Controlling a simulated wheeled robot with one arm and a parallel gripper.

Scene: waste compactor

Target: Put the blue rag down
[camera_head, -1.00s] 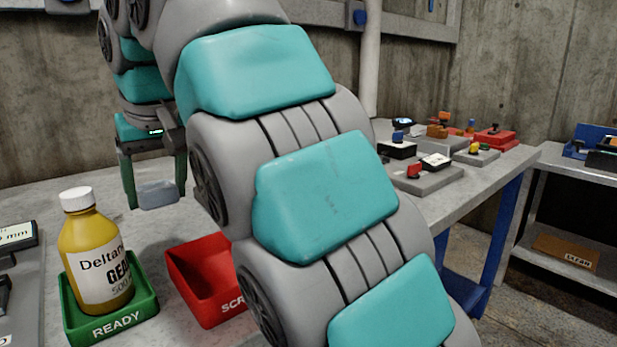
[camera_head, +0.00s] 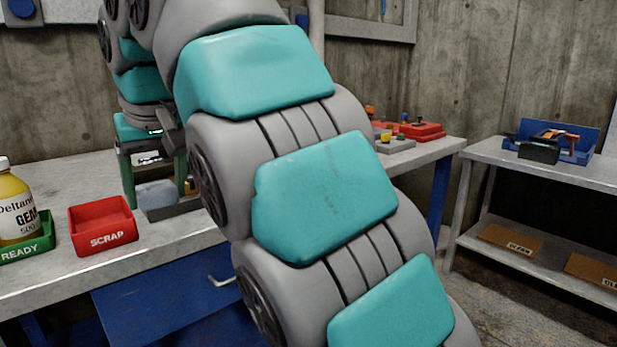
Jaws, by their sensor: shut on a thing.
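My gripper (camera_head: 156,196) is left of centre, its green fingers pointing down. It is shut on the blue rag (camera_head: 157,194), a pale grey-blue folded block between the fingertips. The rag is in front of a grey-based device (camera_head: 178,209) on the workbench. I cannot tell whether the rag is clear of the bench or touching something. My large grey and teal arm hides the middle of the bench.
A red SCRAP tray (camera_head: 103,238) and a green READY tray (camera_head: 40,245) holding a yellow bottle (camera_head: 14,205) are at left on the workbench (camera_head: 70,180). Red and grey devices (camera_head: 420,130) stand at its far end. A shelf unit (camera_head: 560,165) with a blue bin (camera_head: 590,148) stands at right.

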